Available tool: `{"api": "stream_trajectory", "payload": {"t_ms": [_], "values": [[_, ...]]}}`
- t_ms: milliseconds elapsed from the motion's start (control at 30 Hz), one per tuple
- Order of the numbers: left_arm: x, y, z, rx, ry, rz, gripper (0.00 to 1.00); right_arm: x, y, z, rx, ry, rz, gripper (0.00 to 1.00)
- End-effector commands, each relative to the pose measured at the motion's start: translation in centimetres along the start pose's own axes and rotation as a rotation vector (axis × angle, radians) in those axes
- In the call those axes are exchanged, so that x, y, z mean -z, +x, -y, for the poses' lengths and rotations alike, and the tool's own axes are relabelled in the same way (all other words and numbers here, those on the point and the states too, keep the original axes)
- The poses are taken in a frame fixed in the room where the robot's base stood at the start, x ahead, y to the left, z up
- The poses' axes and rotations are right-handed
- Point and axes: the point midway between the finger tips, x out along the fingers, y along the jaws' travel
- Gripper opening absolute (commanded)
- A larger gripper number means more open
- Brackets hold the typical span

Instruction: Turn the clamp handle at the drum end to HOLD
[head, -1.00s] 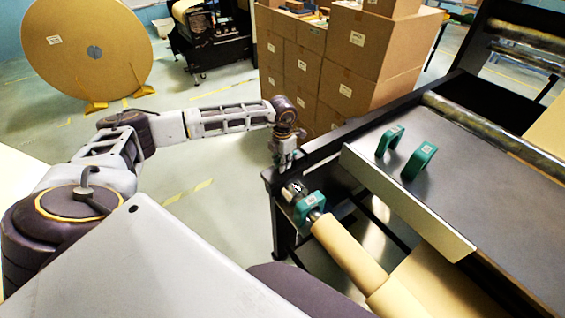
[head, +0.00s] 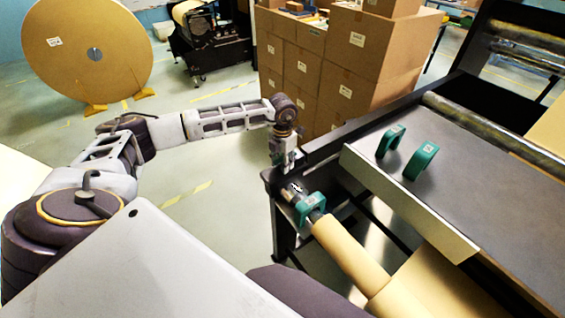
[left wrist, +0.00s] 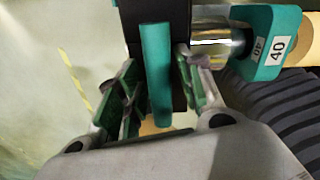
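The clamp handle is a plain teal bar (left wrist: 157,75) at the drum end, upright in the left wrist view. My left gripper (left wrist: 160,95) is open, with its green-padded fingers on either side of the bar and gaps beside it. In the head view my left gripper (head: 282,160) is at the near-left corner of the dark frame; the handle cannot be made out there. A teal collar (head: 309,207) sits around the shaft beside the kraft roll (head: 345,252); its "40" label shows in the left wrist view (left wrist: 270,45). No HOLD marking is readable. My right gripper is out of view.
Two teal collars (head: 389,141) (head: 420,161) stand on the machine's grey top (head: 470,185), which has a pale front edge. Stacked cartons (head: 350,80) stand behind the frame. A large cardboard disc (head: 90,50) is at the far left. Floor left of the frame is clear.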

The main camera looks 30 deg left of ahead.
Motion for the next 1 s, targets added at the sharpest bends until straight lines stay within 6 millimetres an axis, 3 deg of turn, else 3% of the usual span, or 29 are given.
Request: {"api": "stream_trajectory", "payload": {"t_ms": [267, 467, 1000], "values": [[0.1, -0.1, 0.1, 0.001, 0.002, -0.002, 0.37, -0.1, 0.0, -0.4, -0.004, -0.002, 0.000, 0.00], [0.1, -1.2, 0.1, 0.001, 0.002, -0.003, 0.37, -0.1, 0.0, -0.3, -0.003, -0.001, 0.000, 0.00], [0.0, -8.7, 0.0, 0.000, 0.001, 0.000, 0.37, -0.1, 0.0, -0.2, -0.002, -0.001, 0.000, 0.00]]}}
